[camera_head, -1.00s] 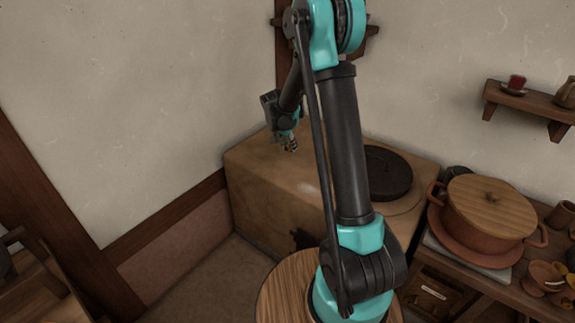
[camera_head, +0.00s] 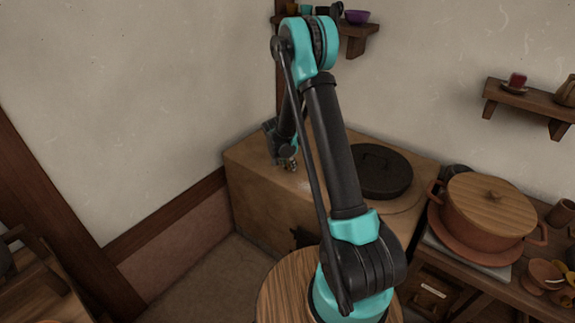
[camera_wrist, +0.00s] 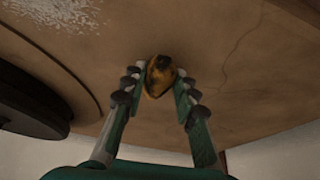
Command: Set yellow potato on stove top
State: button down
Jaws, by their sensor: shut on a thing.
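In the wrist view, a small yellow-brown potato (camera_wrist: 160,76) with a dark patch is held between the two fingertips of my gripper (camera_wrist: 160,92). In the head view my gripper (camera_head: 287,164) hangs fingers down, low over the left part of the tan stove top (camera_head: 250,158). The potato is too small to make out clearly there. I cannot tell whether it touches the stove surface. The stove top also fills much of the wrist view (camera_wrist: 230,65).
A dark round lidded pan (camera_head: 382,172) sits on the stove's right part. A clay pot with a wooden lid (camera_head: 490,205) stands on the side table at right. A wall shelf (camera_head: 358,35) is behind my arm. The stove's left part looks clear.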

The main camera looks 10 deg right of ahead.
jog(key=shift+f, duration=0.15)
jog(key=c, duration=1.2)
grip_release()
jog(key=v, duration=1.2)
jog(key=s+d+r+n, duration=0.2)
jog(key=s+d+r, duration=0.2)
jog(key=s, duration=0.3)
jog(key=s+d+n+y, duration=0.1)
jog(key=s+n, duration=0.1)
jog(key=s, duration=0.6)
jog(key=s+d+n+y, duration=0.1)
jog(key=s+d+n, duration=0.1)
jog(key=s, duration=0.7)
jog(key=s+d+n+t+y, duration=0.1)
jog(key=s+n, duration=0.1)
jog(key=s, duration=0.6)
jog(key=shift+s+d+r, duration=0.25)
